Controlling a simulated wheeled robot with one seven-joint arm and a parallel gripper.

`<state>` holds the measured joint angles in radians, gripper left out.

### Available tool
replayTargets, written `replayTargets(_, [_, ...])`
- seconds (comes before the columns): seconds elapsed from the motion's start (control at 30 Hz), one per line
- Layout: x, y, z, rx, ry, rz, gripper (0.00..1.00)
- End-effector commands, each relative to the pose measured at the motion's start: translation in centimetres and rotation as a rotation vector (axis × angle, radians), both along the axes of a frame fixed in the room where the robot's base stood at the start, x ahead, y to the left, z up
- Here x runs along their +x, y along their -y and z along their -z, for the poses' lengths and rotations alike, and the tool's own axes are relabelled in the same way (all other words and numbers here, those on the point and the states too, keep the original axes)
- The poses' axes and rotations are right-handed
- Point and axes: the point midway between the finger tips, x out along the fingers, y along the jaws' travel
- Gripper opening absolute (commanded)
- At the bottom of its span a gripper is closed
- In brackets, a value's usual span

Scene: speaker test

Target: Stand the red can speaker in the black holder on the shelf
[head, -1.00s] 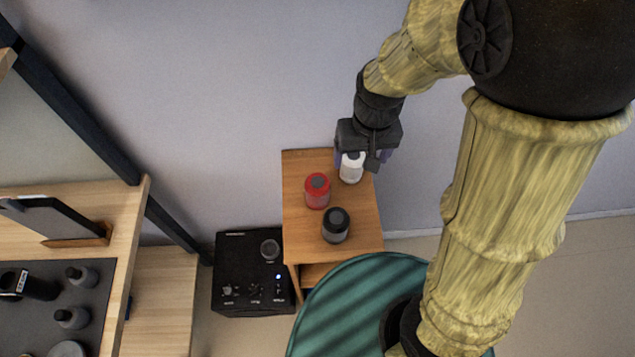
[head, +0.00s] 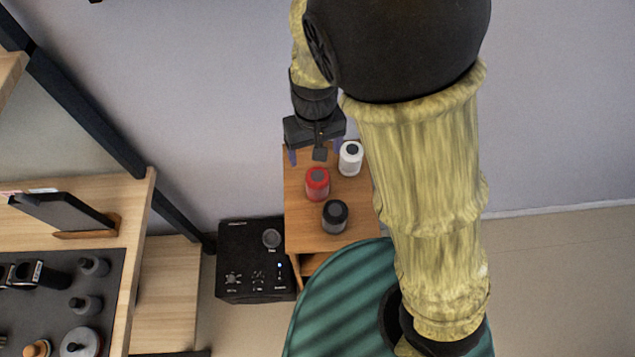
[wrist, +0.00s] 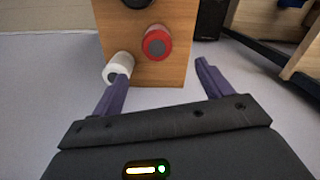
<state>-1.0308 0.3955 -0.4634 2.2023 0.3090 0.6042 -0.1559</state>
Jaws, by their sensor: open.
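The red can speaker (head: 317,184) stands on a small wooden cabinet between a white can (head: 350,159) and a black can (head: 334,217). My gripper (head: 316,155) is open and empty, just behind the red can in the head view. In the wrist view the red can (wrist: 157,42) lies ahead of the open fingers (wrist: 160,84), roughly midway between them and apart from both. The left finger overlaps the white can (wrist: 118,67) in that view; I cannot tell whether they touch. A black stand (head: 62,215) on the wooden shelf (head: 137,222) at left may be the holder; I cannot tell.
A black speaker box (head: 250,262) stands on the floor left of the cabinet (head: 297,236). The shelf unit at left carries a dark mat (head: 60,285) with several small items. A dark post (head: 110,145) rises beside the shelf.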

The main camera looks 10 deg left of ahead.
Motion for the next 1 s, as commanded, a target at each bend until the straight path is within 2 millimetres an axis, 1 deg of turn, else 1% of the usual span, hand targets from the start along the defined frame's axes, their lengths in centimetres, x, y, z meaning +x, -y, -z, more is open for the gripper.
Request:
replayTargets(0.03, [0.0,0.1,1.1,-0.005,-0.003,0.001,0.78])
replayTargets(0.1, [-0.1,0.1,2.4,-0.005,-0.004,0.0,0.78])
replayTargets(0.4, [0.0,0.2,7.7,-0.004,-0.003,0.001,0.78])
replayTargets(0.53, [0.0,0.1,9.6,-0.003,-0.003,0.001,0.78])
replayTargets(0.63, [0.0,0.1,10.2,-0.001,0.0,0.0,0.78])
replayTargets(0.9, [0.0,0.1,10.2,0.0,0.0,-0.001,0.78])
replayTargets(1.0, [0.0,0.1,10.5,-0.001,0.0,-0.001,0.78])
